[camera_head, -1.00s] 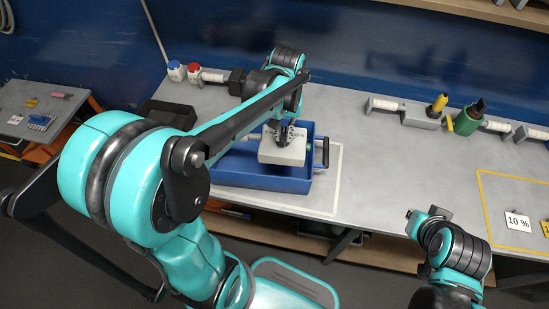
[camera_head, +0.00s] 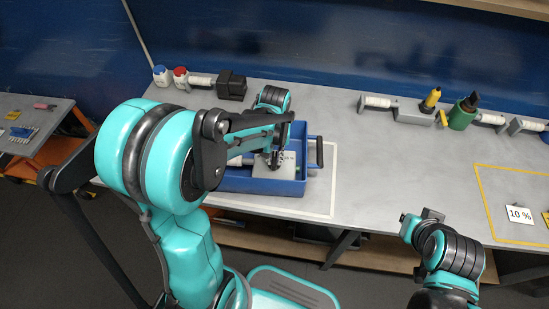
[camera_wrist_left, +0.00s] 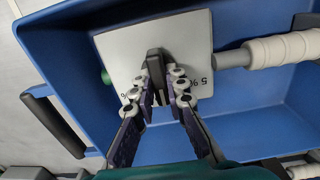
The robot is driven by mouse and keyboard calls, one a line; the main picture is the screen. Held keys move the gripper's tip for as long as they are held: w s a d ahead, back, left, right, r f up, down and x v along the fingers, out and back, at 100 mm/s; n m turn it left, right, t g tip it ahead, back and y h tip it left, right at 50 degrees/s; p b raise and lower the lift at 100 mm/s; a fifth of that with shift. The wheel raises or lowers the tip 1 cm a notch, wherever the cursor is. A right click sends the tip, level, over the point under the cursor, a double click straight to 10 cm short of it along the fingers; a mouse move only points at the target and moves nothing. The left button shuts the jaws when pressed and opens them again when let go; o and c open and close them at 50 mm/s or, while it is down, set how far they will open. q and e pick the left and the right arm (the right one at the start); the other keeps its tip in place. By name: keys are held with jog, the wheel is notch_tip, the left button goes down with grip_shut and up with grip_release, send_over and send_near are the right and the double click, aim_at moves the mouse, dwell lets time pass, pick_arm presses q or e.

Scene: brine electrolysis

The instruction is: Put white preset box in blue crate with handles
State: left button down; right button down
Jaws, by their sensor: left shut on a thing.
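The white preset box (camera_head: 268,173) is inside the blue crate with handles (camera_head: 258,187), near its right side. In the left wrist view the white box (camera_wrist_left: 195,32) shows a "5 %" marking and a dark grip on top. My left gripper (camera_head: 276,159) points down into the crate. In the left wrist view my left gripper (camera_wrist_left: 157,98) is shut on the dark grip of the box. The blue crate (camera_wrist_left: 55,45) surrounds the box. I cannot tell whether the box touches the crate floor. My right gripper (camera_head: 425,218) is apart at the lower right, its jaws unclear.
Bottles with blue (camera_head: 161,75) and red (camera_head: 181,76) caps and a black block (camera_head: 231,85) stand at the back left. A green container (camera_head: 462,115) stands at the back right.

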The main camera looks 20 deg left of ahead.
pick_arm(q)
jog(key=c, duration=1.9)
grip_release()
jog(key=shift+f, duration=0.15)
jog(key=o, duration=0.4)
jog(key=shift+c, duration=0.2)
notch_tip(320, 180, up, 12)
jog(key=p, duration=0.4)
jog(key=s+d+r+m+t, duration=0.1)
jog(key=s+r+m+t, duration=0.1)
jog(key=s, duration=0.3)
jog(key=s+d+r+m+t, duration=0.1)
jog(key=s+d+t, duration=0.1)
jog(key=s+t, duration=0.3)
jog(key=shift+s+r+m, duration=0.2)
jog(key=shift+r+m, duration=0.2)
